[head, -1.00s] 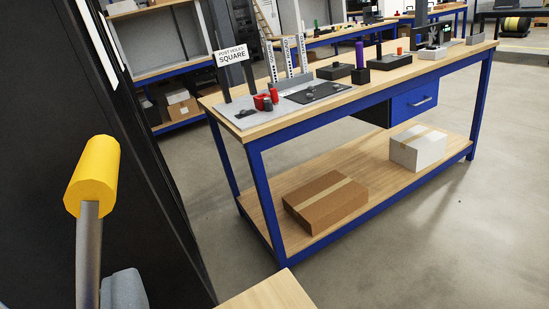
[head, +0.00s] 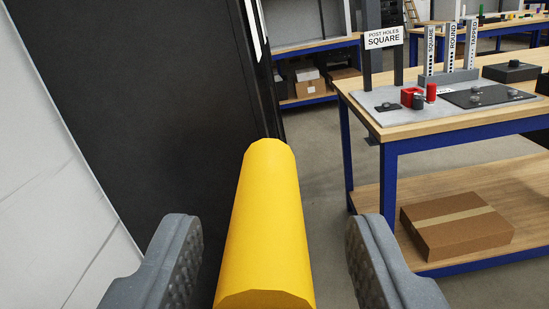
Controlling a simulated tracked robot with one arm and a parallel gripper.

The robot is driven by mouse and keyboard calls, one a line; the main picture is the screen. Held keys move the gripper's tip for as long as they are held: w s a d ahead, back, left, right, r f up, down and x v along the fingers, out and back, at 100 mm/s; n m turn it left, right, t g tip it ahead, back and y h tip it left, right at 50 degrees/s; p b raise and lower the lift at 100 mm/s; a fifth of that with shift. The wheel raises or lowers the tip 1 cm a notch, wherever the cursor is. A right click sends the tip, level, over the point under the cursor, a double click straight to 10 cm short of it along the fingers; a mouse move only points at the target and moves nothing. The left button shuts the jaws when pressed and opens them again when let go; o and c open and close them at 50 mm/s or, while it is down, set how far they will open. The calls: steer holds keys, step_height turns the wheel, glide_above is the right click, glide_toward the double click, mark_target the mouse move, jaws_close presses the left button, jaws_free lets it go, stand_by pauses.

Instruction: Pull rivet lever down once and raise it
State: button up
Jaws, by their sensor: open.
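The rivet lever's yellow grip (head: 265,225) stands large in the middle of the head view, its far end pointing up the picture. My gripper (head: 272,250) is open, with one grey padded finger on each side of the yellow grip. Clear gaps show between the grip and both fingers, wider on the right. The lever's metal shaft is hidden now.
A black panel (head: 150,110) rises at the left, beside a white wall (head: 50,170). At the right is a blue-legged workbench (head: 440,127) with posts, a "POST HOLES SQUARE" sign (head: 383,38) and red parts. A cardboard box (head: 456,225) lies on its lower shelf.

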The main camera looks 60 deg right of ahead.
mark_target(270, 221)
steer(key=shift+p+x, duration=0.35)
steer(key=shift+x, duration=1.35)
